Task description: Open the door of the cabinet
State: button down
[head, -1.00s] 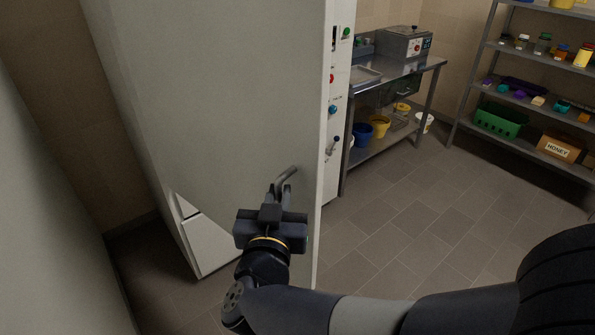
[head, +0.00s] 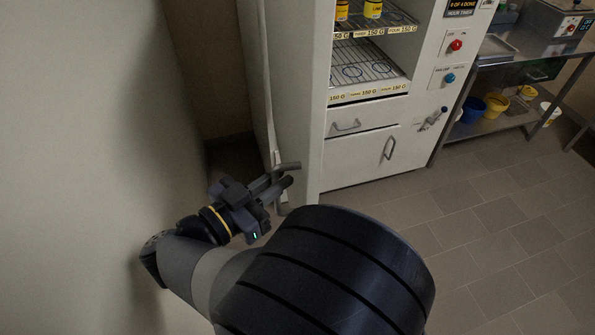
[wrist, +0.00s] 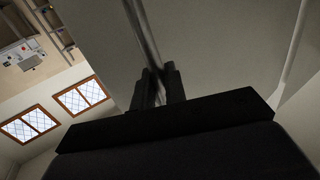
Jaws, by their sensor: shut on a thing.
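The cabinet (head: 302,80) stands pale and upright in the middle of the head view, with its shelved front uncovered. Its door (head: 268,120) stands swung out to the left, seen nearly edge-on. In the wrist view the door's pale panel (wrist: 225,50) fills the upper middle. My gripper (head: 284,184) is at the door's lower edge, shut on the grey bar handle (head: 288,166). The handle (wrist: 143,35) also runs between my two dark fingers (wrist: 158,88) in the wrist view.
Inside are wire shelves (head: 365,68) with yellow-labelled jars (head: 372,9). Below are a drawer (head: 362,118) and a lower panel with a handle (head: 388,148). A large grey surface (head: 80,150) is close on the left. A metal bench (head: 540,50) stands right; tiled floor (head: 480,230) is clear.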

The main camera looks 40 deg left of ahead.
jog(key=shift+s+a+r, duration=0.25)
jog(key=shift+a, duration=0.25)
jog(key=c, duration=1.5)
grip_release()
jog(key=shift+w+f, duration=0.1)
jog(key=shift+f, duration=0.05)
jog(key=shift+c, duration=0.2)
notch_tip(320, 180, up, 10)
